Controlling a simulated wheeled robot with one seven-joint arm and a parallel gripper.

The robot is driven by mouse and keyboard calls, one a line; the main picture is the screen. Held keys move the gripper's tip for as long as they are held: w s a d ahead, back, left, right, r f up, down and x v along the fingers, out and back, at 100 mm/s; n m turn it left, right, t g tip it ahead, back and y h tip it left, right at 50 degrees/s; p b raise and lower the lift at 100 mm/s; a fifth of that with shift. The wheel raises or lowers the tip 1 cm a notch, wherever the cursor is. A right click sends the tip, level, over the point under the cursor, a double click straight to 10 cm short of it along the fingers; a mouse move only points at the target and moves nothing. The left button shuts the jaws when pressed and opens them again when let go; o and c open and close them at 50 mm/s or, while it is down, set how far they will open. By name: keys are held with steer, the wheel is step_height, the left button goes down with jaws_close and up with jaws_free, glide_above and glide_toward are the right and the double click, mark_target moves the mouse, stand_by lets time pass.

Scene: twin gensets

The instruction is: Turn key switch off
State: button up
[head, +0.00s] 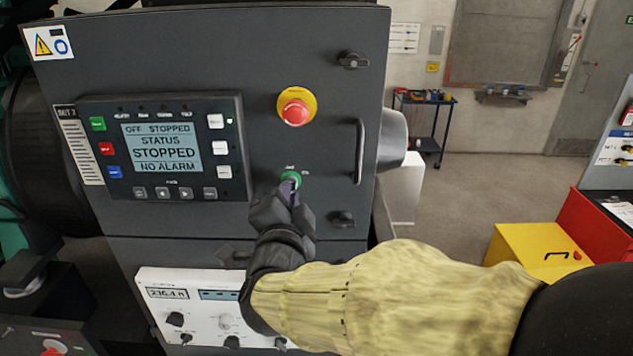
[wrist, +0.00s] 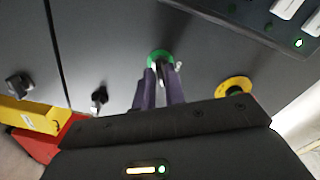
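The key switch (head: 291,177) has a green ring and sits on the dark panel door below the red emergency stop. Its ring also shows in the wrist view (wrist: 160,56). My gripper (head: 290,184) is at the switch, its two purple fingers pointing at the panel. In the wrist view my gripper (wrist: 160,76) has its fingers close together on either side of the dark key part, with a small light metal piece beside the right fingertip. The fingers hide most of the key, so its angle is unclear. The controller display (head: 163,147) reads OFF STOPPED, STATUS STOPPED, NO ALARM.
The emergency stop (head: 295,112) with its yellow collar is just above. A vertical door handle (head: 359,152) is to the right, and a black latch (head: 342,219) is below right. A white meter panel (head: 200,310) lies below. Yellow (head: 540,247) and red boxes stand at right.

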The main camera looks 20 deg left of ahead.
jaws_close()
steer(key=shift+n, duration=0.3)
steer(key=n+p, duration=0.3)
steer(key=n, duration=0.8)
steer(key=shift+n, duration=0.3)
stand_by(0.3)
steer(key=shift+o, duration=2.4)
jaws_free()
